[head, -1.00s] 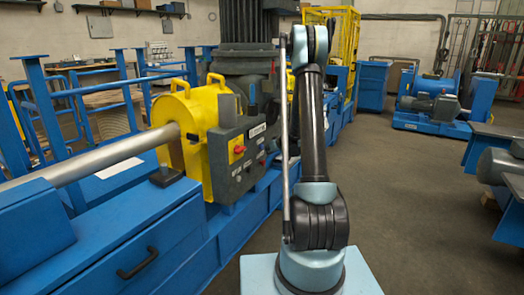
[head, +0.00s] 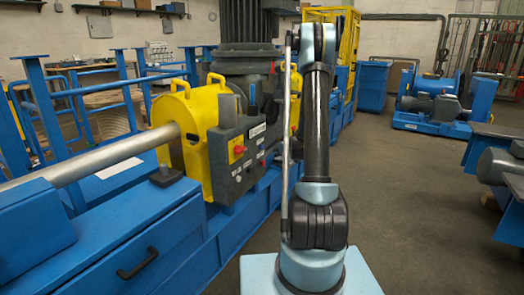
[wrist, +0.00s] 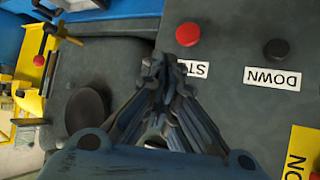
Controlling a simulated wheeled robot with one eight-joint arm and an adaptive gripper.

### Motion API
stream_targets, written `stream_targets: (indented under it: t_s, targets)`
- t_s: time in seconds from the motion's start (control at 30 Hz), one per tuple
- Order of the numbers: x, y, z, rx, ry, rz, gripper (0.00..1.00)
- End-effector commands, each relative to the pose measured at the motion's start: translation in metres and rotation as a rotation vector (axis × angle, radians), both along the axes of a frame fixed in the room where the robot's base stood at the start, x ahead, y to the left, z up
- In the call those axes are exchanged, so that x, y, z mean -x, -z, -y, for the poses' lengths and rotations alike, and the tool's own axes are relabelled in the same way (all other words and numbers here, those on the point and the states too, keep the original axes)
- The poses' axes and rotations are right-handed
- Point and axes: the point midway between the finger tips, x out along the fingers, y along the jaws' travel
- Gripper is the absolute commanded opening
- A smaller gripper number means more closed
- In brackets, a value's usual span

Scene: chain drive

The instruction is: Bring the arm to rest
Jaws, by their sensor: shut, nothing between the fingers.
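My arm stands upright on my base in the middle of the head view, with its far end hidden behind the upper links. My gripper (wrist: 165,75) shows in the wrist view with its fingers together and nothing between them. It is in front of a dark grey control panel (wrist: 225,75). A red button (wrist: 188,34) and a black button (wrist: 276,49) labelled DOWN sit on that panel, beyond the fingertips. I cannot tell the gap between the fingertips and the panel.
The blue machine bench (head: 150,235) with a yellow guard (head: 185,150) and a grey control box (head: 236,155) stands close on the left of my arm. Open floor (head: 410,210) lies to the right. A blue motor unit (head: 435,100) stands farther back.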

Motion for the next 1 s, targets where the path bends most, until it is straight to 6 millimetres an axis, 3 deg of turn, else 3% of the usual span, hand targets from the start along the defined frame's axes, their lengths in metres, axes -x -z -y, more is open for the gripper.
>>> stream_targets:
  t_s: [0.3, 0.47, 1.0]
  targets:
    - [0.001, -0.001, 0.000, 0.000, 0.000, -0.002, 0.00]
    - [0.014, -0.015, -0.005, -0.003, -0.001, -0.027, 0.00]
    - [0.121, -0.090, -0.033, 0.000, 0.019, -0.214, 0.00]
